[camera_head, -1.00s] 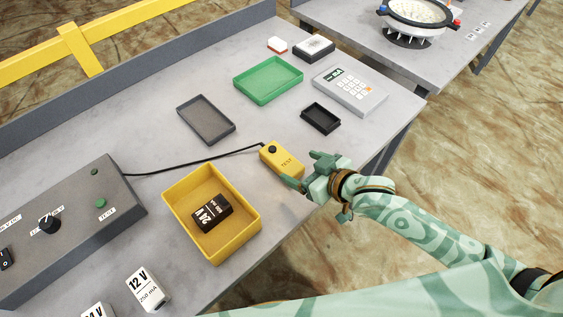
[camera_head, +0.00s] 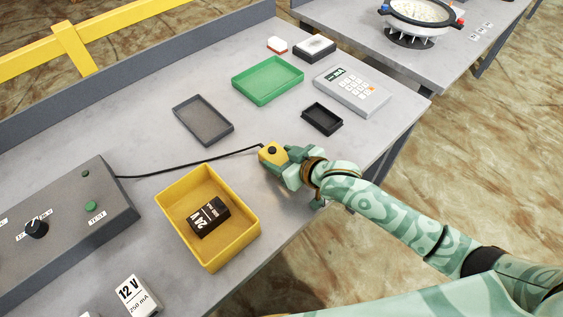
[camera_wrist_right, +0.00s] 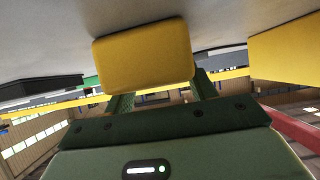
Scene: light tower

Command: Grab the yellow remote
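The yellow remote (camera_head: 269,152) lies on the grey table, with a black button on top and a black cable at its far end. My right gripper (camera_head: 283,159) is at the remote's near end, its fingers reaching around it and covering its near part and label. In the right wrist view the remote (camera_wrist_right: 143,57) fills the space in front of the palm and hides part of the fingers (camera_wrist_right: 163,93). I cannot tell whether the fingers are pressed on it. My left gripper is not in view.
A yellow bin (camera_head: 168,197) holding a black 24V block (camera_head: 209,217) stands left of the gripper. The cable (camera_head: 190,167) runs to a grey control box (camera_head: 70,215). A grey tray (camera_head: 203,121) and a black tray (camera_head: 322,119) lie beyond the remote.

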